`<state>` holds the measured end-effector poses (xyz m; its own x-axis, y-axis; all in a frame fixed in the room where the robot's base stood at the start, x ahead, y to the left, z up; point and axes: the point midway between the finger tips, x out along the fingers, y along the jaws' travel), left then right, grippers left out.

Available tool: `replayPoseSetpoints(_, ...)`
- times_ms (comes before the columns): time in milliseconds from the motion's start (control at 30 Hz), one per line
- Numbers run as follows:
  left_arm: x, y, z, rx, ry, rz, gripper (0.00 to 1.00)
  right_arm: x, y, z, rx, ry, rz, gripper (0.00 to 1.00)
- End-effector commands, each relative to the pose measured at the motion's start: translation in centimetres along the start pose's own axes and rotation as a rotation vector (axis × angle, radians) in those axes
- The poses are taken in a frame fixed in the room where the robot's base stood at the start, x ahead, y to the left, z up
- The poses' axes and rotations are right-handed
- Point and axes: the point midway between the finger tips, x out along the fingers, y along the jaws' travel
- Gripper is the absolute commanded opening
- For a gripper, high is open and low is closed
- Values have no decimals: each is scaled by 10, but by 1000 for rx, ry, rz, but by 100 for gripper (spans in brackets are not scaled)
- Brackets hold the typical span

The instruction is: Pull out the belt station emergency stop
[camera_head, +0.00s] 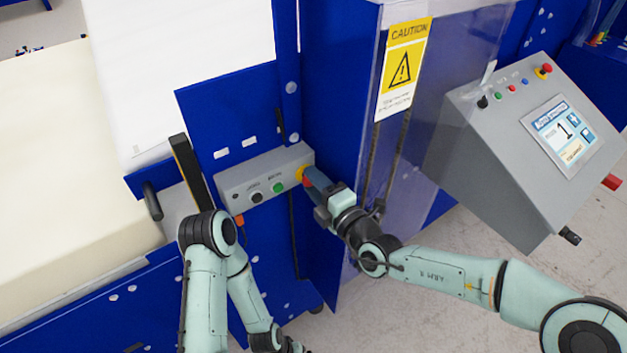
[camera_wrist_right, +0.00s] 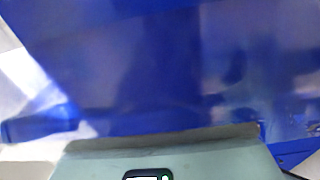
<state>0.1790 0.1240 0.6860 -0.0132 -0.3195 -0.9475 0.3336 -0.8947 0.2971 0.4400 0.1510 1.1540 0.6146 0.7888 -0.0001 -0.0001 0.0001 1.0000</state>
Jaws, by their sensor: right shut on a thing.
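The belt station control box (camera_head: 262,181) is a grey box on the blue machine frame, with a black knob and a green button. At its right end is the emergency stop (camera_head: 307,181), a red button with a yellow surround, partly covered by my gripper. My right gripper (camera_head: 312,180) is at that button, reaching in from the lower right, shut on it. The right wrist view shows mostly blurred blue panel and my own pale gripper body, not the button.
A clear guard panel with a yellow caution sign (camera_head: 404,66) stands just right of my right gripper. A grey console (camera_head: 516,185) with a screen and its own red button is further right. Cream foam (camera_head: 60,180) lies at the left. Floor is bare at lower centre.

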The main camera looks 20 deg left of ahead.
Motion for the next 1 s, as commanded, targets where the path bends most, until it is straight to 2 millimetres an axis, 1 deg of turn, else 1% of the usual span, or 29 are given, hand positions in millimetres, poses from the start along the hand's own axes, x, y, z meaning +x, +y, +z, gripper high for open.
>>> replayPoseSetpoints(367,0,0,0,0,0,0,100,-1,0,1,0,-1,0,4)
replayPoseSetpoints(733,4,-3,5,-2,-6,-2,100,-8,-1,1,1,-4,0,4)
replayPoseSetpoints(767,4,-3,4,-2,-5,-2,100,-7,0,1,1,-3,0,51)
replayPoseSetpoints(800,4,-3,4,-2,-5,-2,100,-7,0,1,1,-3,0,64)
replayPoseSetpoints(867,4,-3,4,-2,-5,-2,100,-7,0,1,1,-2,0,83)
replayPoseSetpoints(900,4,-3,4,-2,-5,-2,100,-7,0,1,0,-2,0,96)
replayPoseSetpoints(933,4,-3,4,-2,-5,-2,100,-7,0,1,0,-2,0,100)
replayPoseSetpoints(1000,4,-3,4,-2,-5,-2,100,-7,0,1,0,-2,0,100)
